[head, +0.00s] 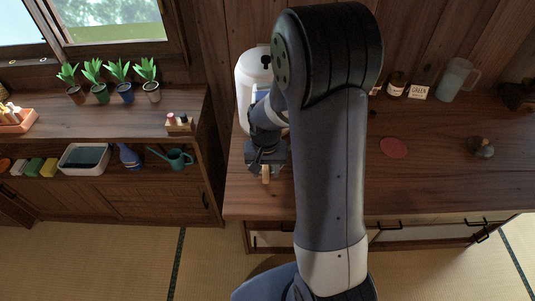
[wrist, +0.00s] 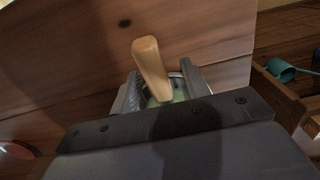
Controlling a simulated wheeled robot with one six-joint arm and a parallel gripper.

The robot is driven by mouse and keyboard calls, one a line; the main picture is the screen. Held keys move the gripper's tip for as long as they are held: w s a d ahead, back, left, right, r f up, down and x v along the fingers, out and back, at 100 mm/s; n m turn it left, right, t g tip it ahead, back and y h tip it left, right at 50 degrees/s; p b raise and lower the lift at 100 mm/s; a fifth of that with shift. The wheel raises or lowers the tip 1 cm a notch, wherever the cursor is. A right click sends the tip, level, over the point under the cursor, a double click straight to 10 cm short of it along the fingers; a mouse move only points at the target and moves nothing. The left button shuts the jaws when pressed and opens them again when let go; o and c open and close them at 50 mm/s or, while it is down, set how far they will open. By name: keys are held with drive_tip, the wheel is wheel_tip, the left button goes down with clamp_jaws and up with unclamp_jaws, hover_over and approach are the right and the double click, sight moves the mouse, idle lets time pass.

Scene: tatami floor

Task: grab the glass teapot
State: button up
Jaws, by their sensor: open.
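The glass teapot is mostly hidden behind my gripper. In the wrist view its light wooden handle (wrist: 150,68) sticks up, and a clear, greenish part (wrist: 165,97) shows below it. In the head view the handle (head: 266,174) shows just under my gripper, near the left front of the wooden counter. My gripper (head: 267,160) is low over the counter, in front of the white urn. In the wrist view its two fingers (wrist: 160,80) are open, one on each side of the teapot. I cannot tell whether they touch it.
A white urn (head: 250,78) stands behind my gripper. A red mat (head: 393,148), a small dark pot (head: 481,147), a jar (head: 397,84), a GREEN sign (head: 418,92) and a pitcher (head: 457,80) are to the right. A shelf with a teal watering can (head: 177,158) is left.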

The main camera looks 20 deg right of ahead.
clamp_jaws()
idle(0.3)
idle(0.3)
